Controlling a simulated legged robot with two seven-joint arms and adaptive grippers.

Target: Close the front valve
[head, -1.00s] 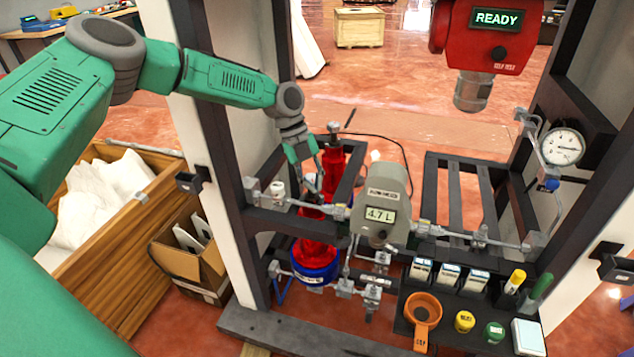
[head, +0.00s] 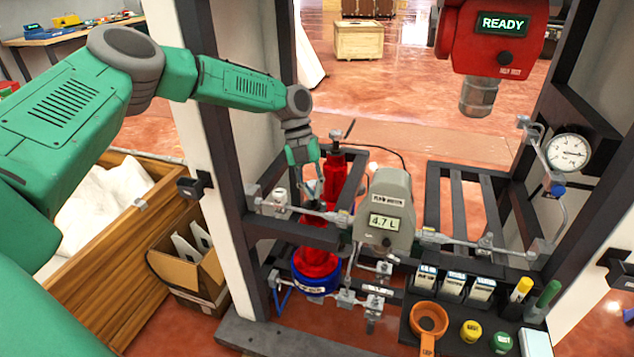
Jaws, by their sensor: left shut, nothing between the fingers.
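My left gripper (head: 314,186) is shut and empty. It points down just behind the horizontal metal pipe, in front of the red cylinder (head: 333,177); I cannot tell whether it touches anything. The pipe carries a small valve-like fitting (head: 279,197) at its left end and another (head: 486,243) on the right. Lower fittings (head: 346,298) sit beside the blue-collared red base (head: 316,273). No label marks which one is the front valve, and handle positions are too small to tell. My right gripper is out of view.
A grey flow meter (head: 387,212) reading 4.7 L stands right of the gripper. Dark frame posts (head: 232,170) flank the work. A red dispenser head (head: 493,40) shows READY. A pressure gauge (head: 568,153) is at right; a tray holds an orange funnel (head: 428,318) and bottles.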

